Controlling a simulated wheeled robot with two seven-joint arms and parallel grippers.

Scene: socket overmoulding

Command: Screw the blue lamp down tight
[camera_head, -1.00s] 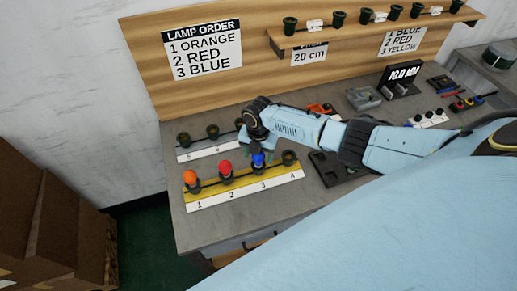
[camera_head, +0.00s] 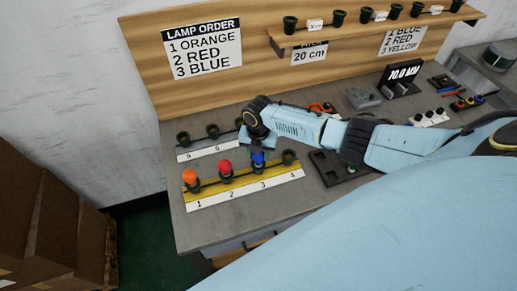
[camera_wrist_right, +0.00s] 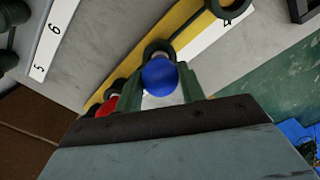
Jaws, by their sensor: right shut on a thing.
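The blue lamp (camera_head: 258,158) stands in socket 3 of the yellow strip (camera_head: 286,182). It also shows in the right wrist view (camera_wrist_right: 159,82), with a pale base above the dark socket ring (camera_wrist_right: 158,47). My right gripper (camera_head: 259,151) comes down over it from behind. In the wrist view its two green fingers (camera_wrist_right: 160,88) are shut on the lamp, one on each side. How deep the lamp's thread sits is hidden. My left gripper is not in view.
An orange lamp (camera_head: 190,177) and a red lamp (camera_head: 225,168) stand in sockets 1 and 2. Socket 4 (camera_head: 289,157) is empty. A grey strip with empty sockets (camera_head: 183,139) lies behind. A dark tray (camera_head: 331,176) is at the right. The bench front is clear.

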